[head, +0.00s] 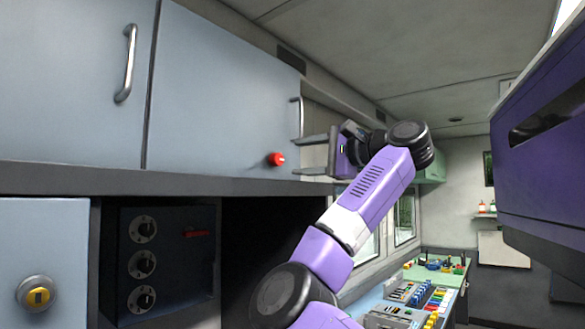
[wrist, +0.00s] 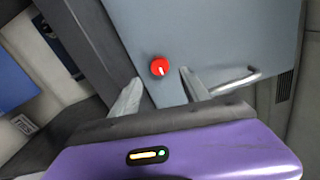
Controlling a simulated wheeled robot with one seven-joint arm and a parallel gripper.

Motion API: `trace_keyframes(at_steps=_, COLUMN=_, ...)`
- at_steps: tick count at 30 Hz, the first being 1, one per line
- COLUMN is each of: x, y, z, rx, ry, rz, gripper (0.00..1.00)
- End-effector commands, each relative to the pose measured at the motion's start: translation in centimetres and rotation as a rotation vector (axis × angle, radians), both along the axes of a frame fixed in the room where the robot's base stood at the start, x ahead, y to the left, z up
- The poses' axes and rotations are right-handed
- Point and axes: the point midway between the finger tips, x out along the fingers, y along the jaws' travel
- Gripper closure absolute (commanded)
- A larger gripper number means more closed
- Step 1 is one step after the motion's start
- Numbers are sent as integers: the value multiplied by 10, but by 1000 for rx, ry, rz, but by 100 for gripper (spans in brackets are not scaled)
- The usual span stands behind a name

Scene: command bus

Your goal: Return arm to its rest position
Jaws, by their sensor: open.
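My arm (head: 366,200) is purple with black joints and reaches up from the bottom of the head view. My gripper (head: 298,157) is open, its two grey fingers pointing left towards a red knob (head: 276,159). In the wrist view my gripper (wrist: 160,78) has nothing between its fingers, and the red knob (wrist: 160,67) shows just past the fingertips. The knob sits near the lower right corner of a blue-grey cabinet door (head: 215,90). The knob looks apart from the fingers, though the exact gap is hard to tell.
Another overhead door (head: 65,90) with a metal handle (head: 127,64) is at left. A dark ledge (head: 150,179) runs beneath. Below are a dial panel (head: 160,262) and a yellow-centred lock (head: 38,295). A control console (head: 410,300) stands at lower right.

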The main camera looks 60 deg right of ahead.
Motion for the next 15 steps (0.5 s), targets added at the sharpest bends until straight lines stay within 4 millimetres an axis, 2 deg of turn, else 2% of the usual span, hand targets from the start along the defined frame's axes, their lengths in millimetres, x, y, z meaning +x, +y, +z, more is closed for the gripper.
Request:
trace_keyframes(at_steps=6, x=-9, y=3, z=-2, rx=0, ry=2, rz=0, gripper=46)
trace_keyframes(at_steps=15, x=-10, y=3, z=0, rx=1, ry=3, rz=1, gripper=46)
